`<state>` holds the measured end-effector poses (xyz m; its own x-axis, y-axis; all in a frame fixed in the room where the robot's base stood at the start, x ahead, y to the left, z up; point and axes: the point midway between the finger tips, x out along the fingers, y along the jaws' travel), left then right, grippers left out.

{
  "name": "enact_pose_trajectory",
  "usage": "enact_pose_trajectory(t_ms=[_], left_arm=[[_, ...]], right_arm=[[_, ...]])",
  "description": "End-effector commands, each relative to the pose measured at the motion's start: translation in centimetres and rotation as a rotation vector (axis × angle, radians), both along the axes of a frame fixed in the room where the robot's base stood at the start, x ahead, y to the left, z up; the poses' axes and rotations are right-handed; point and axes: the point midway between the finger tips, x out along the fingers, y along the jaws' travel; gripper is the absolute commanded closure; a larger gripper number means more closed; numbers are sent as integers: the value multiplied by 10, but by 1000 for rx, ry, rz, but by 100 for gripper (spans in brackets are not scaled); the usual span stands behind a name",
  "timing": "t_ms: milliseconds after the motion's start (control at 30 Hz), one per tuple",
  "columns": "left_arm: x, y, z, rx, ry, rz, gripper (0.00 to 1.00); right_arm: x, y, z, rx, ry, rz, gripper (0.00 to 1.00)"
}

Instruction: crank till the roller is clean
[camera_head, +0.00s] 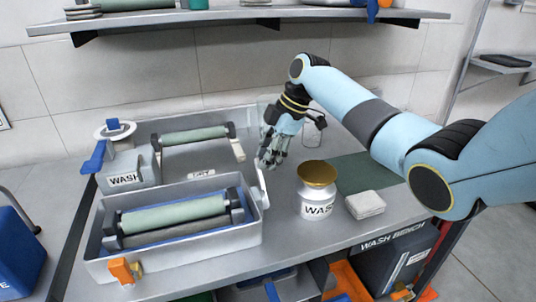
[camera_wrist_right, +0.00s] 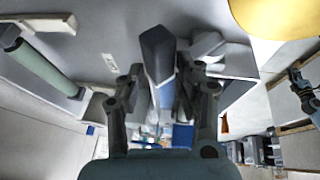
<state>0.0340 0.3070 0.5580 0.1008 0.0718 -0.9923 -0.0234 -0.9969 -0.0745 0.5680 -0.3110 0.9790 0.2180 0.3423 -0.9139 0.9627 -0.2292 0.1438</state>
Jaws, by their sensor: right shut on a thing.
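A pale green roller (camera_head: 173,215) lies in the grey wash tray (camera_head: 190,265) at the front left, above a darker roller. No clear ink marks show on it at this size. A pale crank arm (camera_head: 262,184) stands at the tray's right end. My right gripper (camera_head: 269,163) is at the top of this crank, fingers pointing down. In the right wrist view its fingers (camera_wrist_right: 160,95) are shut around a dark grey upright handle (camera_wrist_right: 157,50), which looks like the crank's grip. Its join to the crank is hidden. My left gripper does not show.
A second green roller (camera_head: 195,135) lies in a tray behind. A grey WASH box (camera_head: 128,168) with a blue lever (camera_head: 96,158) stands at left. A white WASH jar (camera_head: 315,205) with a brass top is close right of the crank, beside folded cloths (camera_head: 365,205). A shelf (camera_head: 230,17) hangs above.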

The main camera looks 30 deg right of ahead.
Motion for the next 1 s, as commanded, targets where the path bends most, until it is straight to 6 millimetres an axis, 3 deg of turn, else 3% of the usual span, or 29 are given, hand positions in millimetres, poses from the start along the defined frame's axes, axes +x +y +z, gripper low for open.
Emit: enact_pose_trajectory(t_ms=[33,133,167,233,767,1000], left_arm=[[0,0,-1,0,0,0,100],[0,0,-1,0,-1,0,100],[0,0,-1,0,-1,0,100],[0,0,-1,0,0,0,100],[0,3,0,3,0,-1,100],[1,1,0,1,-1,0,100]], right_arm=[[-4,0,-10,-2,14,-5,100],[-4,0,-10,-2,14,-5,100],[-4,0,-10,-2,14,-5,63],[-4,0,-10,-2,14,-5,53],[-2,-1,-3,-1,5,-4,52],[-9,-14,30,-4,2,-3,52]])
